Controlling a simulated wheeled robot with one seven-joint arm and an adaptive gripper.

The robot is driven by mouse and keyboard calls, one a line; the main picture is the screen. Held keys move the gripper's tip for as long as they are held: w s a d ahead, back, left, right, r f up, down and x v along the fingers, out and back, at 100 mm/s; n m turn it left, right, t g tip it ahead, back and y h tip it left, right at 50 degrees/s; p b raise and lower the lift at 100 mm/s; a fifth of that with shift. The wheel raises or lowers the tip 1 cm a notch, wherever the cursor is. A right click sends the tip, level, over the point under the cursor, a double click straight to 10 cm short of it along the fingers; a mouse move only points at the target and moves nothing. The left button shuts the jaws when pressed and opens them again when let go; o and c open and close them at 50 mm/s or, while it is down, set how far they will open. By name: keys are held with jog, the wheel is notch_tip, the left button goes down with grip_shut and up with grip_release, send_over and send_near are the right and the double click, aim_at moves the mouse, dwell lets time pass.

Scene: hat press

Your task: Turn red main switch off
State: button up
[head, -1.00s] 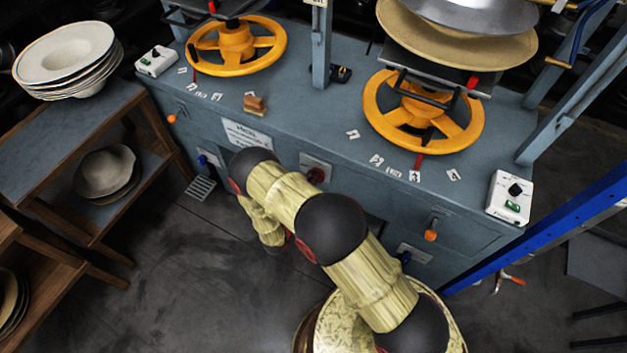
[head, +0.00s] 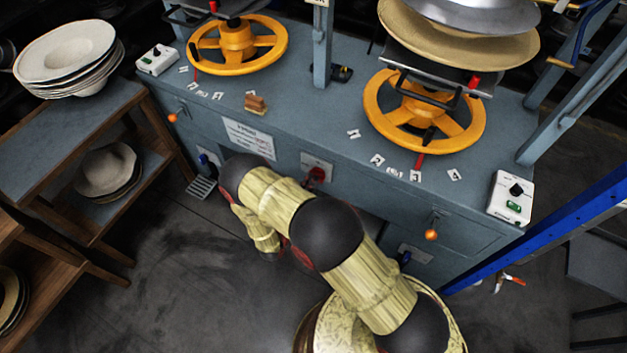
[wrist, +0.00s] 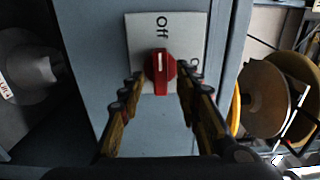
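The red main switch (head: 317,174) is a red knob on a pale square plate on the blue-grey press front. In the wrist view the knob (wrist: 160,71) sits mid-plate, with "Off" printed above it and "On" at its right, partly covered by a finger. My gripper (wrist: 160,76) is open, with one fingertip left and one right of the knob and seemingly small gaps. Contact cannot be made out.
The press table (head: 300,115) carries two yellow handwheels (head: 237,42) and (head: 377,103), and white control boxes (head: 157,60) and (head: 510,198). A wooden shelf (head: 60,150) with hats stands at left. A blue beam (head: 560,240) crosses at right.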

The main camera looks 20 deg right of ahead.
jog(key=v, duration=0.9)
jog(key=shift+a, duration=0.15)
jog(key=s+d+m+g+h, duration=0.2)
jog(key=s+d+m+g, duration=0.4)
jog(key=s+m, duration=0.35)
jog(key=s+r+m+g+y, duration=0.2)
jog(key=s+r+m+g, duration=0.55)
jog(key=m, duration=0.75)
jog(key=s+a+r+m+y, duration=0.1)
jog(key=a+r+m+y, duration=0.1)
jog(key=r+m+y, duration=0.7)
jog(key=s+a+r+m+y, duration=0.15)
jog(key=r+m, duration=0.55)
jog(key=r, duration=0.7)
jog(key=s+d+r+m+t+y, duration=0.1)
jog(key=d+r+m+t, duration=0.1)
jog(key=r, duration=0.6)
jog(key=d+r+m+t+y, duration=0.1)
jog(key=d+r+m+t, duration=0.1)
jog(key=r, duration=0.6)
jog(key=shift+s+d+r+m+t, duration=0.25)
jog(key=shift+s+d+m+t, duration=0.15)
jog(key=shift+d+t, duration=0.65)
